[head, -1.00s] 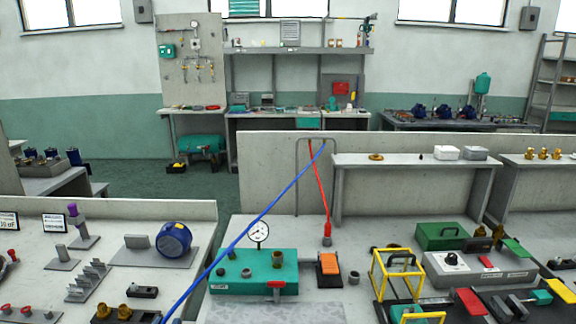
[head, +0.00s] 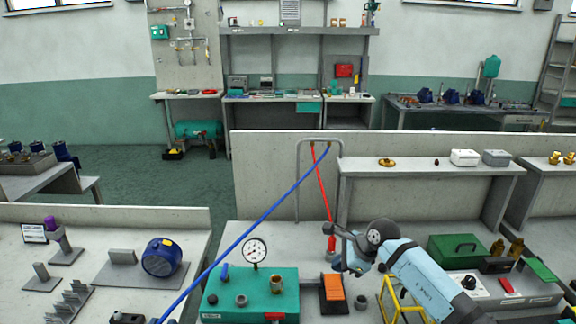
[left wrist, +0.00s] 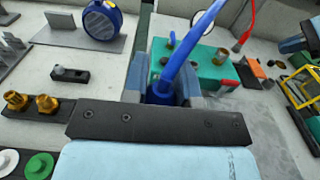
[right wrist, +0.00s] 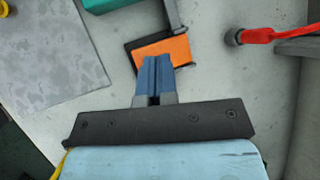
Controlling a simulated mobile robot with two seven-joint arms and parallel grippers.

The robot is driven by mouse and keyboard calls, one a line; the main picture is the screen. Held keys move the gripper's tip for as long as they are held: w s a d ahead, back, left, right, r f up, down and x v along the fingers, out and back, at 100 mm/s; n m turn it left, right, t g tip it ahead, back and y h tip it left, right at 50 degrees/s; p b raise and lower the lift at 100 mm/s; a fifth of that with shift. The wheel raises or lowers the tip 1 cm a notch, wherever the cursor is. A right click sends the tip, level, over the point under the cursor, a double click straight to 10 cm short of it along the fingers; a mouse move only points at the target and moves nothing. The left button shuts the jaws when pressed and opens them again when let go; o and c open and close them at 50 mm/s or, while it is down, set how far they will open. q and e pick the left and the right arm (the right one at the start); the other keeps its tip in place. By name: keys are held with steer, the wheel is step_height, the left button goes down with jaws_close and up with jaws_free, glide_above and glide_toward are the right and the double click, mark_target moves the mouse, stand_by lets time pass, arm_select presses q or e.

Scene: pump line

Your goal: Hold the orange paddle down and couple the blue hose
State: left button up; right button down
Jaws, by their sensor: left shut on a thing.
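The blue hose (head: 262,217) hangs from the grey frame and runs down left, out of the head view. My left gripper (left wrist: 163,88) is shut on its blue end in the left wrist view; it is outside the head view. The teal block (head: 250,293) with several ports and a gauge (head: 255,250) lies beyond that hose end. The orange paddle (head: 333,288) sits on a dark base right of the block; it also shows in the right wrist view (right wrist: 172,50). My right gripper (right wrist: 156,72) is shut and empty, its tips over the paddle; contact cannot be told.
A red hose (head: 322,190) hangs behind the paddle. A yellow frame (head: 392,300) and a green box (head: 457,249) stand to the right. A blue motor (head: 162,257) stands left. A grey panel (head: 280,165) closes the bench's back.

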mark_target(335, 291)
steer(key=shift+s+f+b, duration=0.1)
steer(key=shift+f+b, duration=0.4)
steer(key=shift+f, duration=0.35)
steer(key=shift+f+b, duration=1.45)
steer(key=shift+f, duration=0.85)
steer(key=shift+f, duration=0.2)
steer(key=shift+f+b, duration=1.35)
steer(key=shift+f, duration=0.2)
steer(key=shift+r+p, duration=1.8)
steer(key=shift+r, duration=1.8)
